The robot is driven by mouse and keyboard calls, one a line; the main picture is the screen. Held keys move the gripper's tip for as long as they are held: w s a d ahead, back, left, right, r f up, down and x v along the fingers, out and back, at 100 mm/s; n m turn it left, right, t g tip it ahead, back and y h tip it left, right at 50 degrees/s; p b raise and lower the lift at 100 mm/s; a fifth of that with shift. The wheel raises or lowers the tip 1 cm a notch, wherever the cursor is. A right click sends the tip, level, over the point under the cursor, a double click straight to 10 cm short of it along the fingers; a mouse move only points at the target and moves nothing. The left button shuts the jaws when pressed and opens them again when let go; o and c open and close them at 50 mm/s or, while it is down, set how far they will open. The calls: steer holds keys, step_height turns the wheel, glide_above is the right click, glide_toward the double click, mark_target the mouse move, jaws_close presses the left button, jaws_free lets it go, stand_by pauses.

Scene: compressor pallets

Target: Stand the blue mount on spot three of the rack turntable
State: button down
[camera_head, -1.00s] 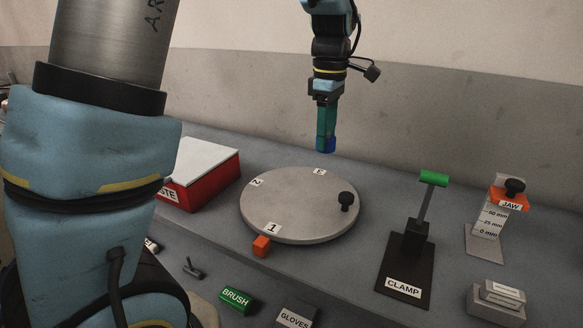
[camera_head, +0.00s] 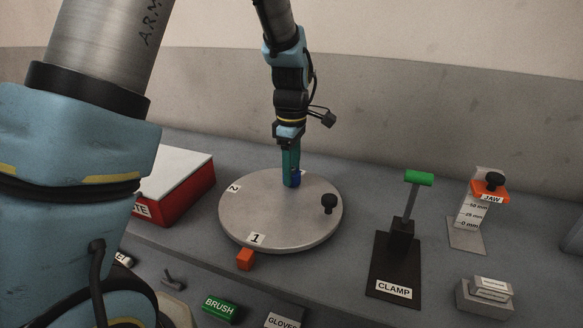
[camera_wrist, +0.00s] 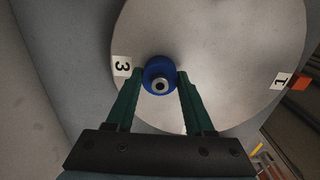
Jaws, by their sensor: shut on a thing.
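The blue mount (camera_wrist: 159,74) is a round blue piece with a metal stud on top. My gripper (camera_wrist: 160,84) is shut on it, one green finger on each side. In the head view my gripper (camera_head: 292,182) points down at the back of the grey turntable (camera_head: 262,222), and the mount (camera_head: 296,180) shows at the fingertips, partly hidden. In the wrist view the mount is over the turntable (camera_wrist: 215,45), close beside the label 3 (camera_wrist: 122,66). I cannot tell whether its base touches the disc. Labels 1 (camera_head: 256,238) and 2 (camera_head: 234,188) show at the rim.
A black knob (camera_head: 328,202) stands on the turntable's right side. An orange block (camera_head: 245,259) sits at its front edge. A red bin (camera_head: 178,192) is to the left; the clamp (camera_head: 396,262) and jaw gauge (camera_head: 471,212) are to the right.

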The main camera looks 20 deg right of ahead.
steer(key=shift+f, duration=0.2)
steer(key=shift+c, duration=1.4)
jaws_free()
step_height(320, 180, up, 12)
steer(key=b, duration=0.1)
steer(key=shift+r, duration=0.15)
steer(key=shift+s, duration=0.1)
